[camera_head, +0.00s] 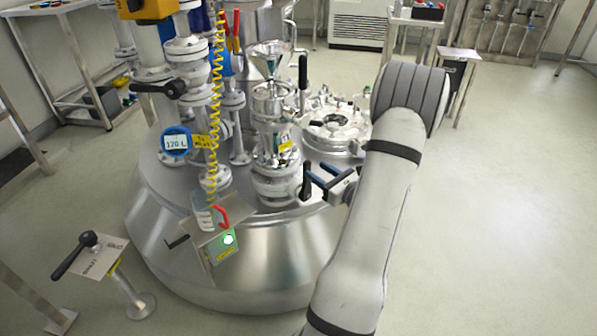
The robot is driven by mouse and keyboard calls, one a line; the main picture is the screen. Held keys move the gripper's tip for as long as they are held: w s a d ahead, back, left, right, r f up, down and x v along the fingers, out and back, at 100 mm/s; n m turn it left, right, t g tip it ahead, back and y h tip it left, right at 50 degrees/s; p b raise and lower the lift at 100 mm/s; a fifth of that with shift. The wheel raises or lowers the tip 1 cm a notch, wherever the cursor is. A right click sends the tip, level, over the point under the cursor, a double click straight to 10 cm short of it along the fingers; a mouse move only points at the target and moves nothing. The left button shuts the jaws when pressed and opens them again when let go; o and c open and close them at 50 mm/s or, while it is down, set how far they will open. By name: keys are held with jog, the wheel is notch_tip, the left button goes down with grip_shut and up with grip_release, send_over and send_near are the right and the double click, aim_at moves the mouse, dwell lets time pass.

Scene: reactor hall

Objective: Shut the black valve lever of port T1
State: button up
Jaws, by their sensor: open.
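The port labels are too small to read, so I cannot tell for sure which port is T1. A metal funnel port (272,115) stands on the steel reactor lid, with a small yellow tag (285,147). An upright black lever (303,72) stands at its upper right. A second black lever (306,182) hangs at its lower right. My gripper (322,178), with blue fingers, is open just right of this lower lever; I cannot tell whether they touch. Another black lever (156,88) points left from the pipework on the left.
A yellow coiled hose (213,100) hangs in front of the left pipes, beside a round 120 L display (175,142). A green-lit box (222,243) sits at the reactor's front. A stand with a black handle (75,256) is at front left. The floor at right is clear.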

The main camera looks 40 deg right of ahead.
aim_at(309, 165)
jog(key=w, duration=0.2)
jog(key=w+b, duration=0.1)
jog(key=w, duration=0.4)
jog(key=shift+a, duration=0.4)
jog(key=shift+c, duration=0.3)
grip_shut()
